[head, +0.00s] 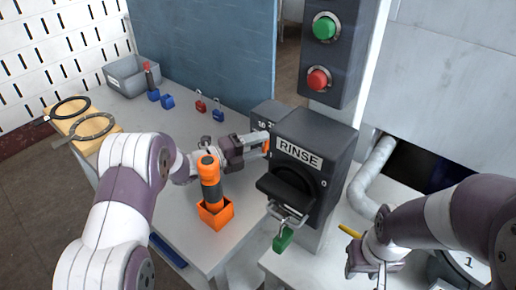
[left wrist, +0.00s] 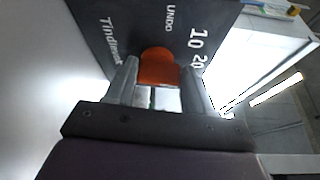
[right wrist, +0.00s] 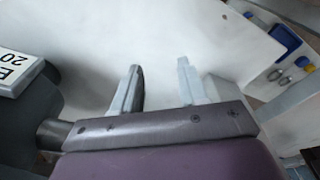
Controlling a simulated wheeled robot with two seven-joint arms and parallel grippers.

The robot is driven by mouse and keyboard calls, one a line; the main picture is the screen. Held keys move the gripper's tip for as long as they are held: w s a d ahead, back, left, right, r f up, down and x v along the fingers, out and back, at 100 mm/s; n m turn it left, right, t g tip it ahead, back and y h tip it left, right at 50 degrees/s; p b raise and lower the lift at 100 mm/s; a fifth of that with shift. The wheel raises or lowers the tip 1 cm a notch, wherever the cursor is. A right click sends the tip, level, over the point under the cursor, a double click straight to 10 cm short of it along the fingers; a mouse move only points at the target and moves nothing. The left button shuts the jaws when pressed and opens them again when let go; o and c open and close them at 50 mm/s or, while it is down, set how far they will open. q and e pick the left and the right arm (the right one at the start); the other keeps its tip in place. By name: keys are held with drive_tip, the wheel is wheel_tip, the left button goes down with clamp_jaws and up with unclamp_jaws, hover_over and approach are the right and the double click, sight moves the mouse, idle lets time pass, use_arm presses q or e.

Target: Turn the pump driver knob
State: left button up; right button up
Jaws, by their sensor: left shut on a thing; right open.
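A dark grey box (head: 268,113) with white numbers stands behind the black RINSE unit, largely hidden by it. In the left wrist view its dark face (left wrist: 112,30) carries white lettering and the numbers 10 and 20. An orange knob (left wrist: 156,65) sticks out from that face. My left gripper (left wrist: 157,80) is shut on the knob, one finger on each side. In the head view my left gripper (head: 258,145) reaches the box from the left. My right gripper (right wrist: 158,82) is open and empty. It is low at the right in the head view (head: 366,272).
The RINSE unit (head: 318,143) has a green padlock (head: 283,239) hanging at its front. An orange-and-black tool in an orange holder (head: 215,214) stands close to my left wrist. Padlocks (head: 218,115) and a grey bin (head: 126,79) are farther back. A pipe (head: 372,178) is at the right.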

use_arm(q)
drive_tip(key=shift+f, duration=0.1)
use_arm(e)
drive_tip(key=shift+f, duration=0.15)
idle(0.3)
use_arm(q)
drive_tip(key=o, duration=1)
drive_tip(key=shift+o, duration=0.2)
